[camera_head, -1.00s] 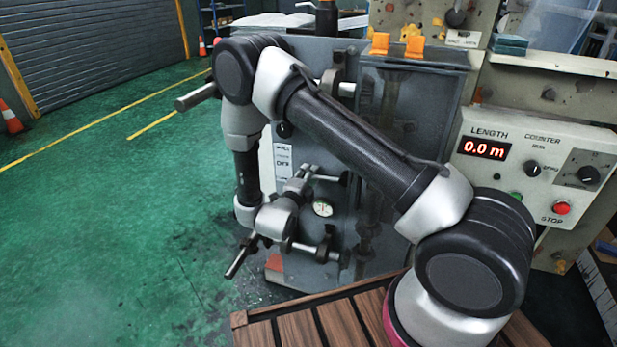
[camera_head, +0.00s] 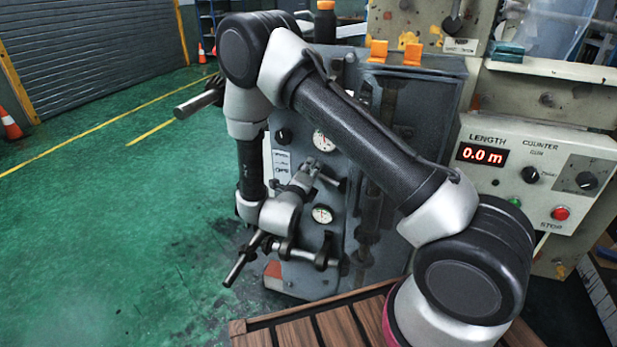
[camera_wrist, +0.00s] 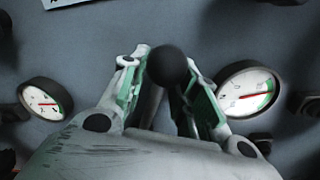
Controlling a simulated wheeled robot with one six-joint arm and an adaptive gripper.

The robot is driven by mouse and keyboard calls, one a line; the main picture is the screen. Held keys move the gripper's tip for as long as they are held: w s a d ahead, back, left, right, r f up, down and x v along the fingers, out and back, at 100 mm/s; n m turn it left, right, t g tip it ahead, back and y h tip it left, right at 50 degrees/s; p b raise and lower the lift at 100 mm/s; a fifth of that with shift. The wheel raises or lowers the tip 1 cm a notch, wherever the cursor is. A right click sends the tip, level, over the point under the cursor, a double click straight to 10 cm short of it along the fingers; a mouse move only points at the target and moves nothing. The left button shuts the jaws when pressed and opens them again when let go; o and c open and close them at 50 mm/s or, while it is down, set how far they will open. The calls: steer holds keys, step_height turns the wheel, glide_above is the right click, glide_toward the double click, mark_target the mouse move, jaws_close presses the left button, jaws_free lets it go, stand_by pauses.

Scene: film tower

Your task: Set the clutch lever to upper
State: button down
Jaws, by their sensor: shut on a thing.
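The clutch lever shows in the wrist view as a dark round knob (camera_wrist: 171,66) between the tips of my gripper. My gripper (camera_wrist: 168,85) is shut on it, with one green-padded finger on either side. The lever's shaft and pivot are mostly hidden behind the fingers and knob. In the head view my gripper (camera_head: 311,168) is at the front of the grey machine cabinet (camera_head: 350,80), between an upper and a lower round gauge. I cannot clearly make out the lever's position there.
The lower gauge (camera_head: 322,214) and upper gauge (camera_head: 321,140) are close to my gripper. A control panel with a length counter (camera_head: 482,155) stands at right. A slatted wooden platform (camera_head: 300,330) lies in front. Green floor (camera_head: 110,230) is open at left.

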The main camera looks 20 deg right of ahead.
steer(key=shift+s+d+r+m, duration=0.2)
steer(key=shift+d+r+m, duration=0.05)
steer(key=shift+r+m, duration=0.4)
steer(key=c, duration=1.1)
jaws_free()
steer(key=shift+o, duration=0.2)
steer(key=f+v, duration=0.1)
steer(key=v, duration=1.1)
steer(key=shift+r, duration=0.45)
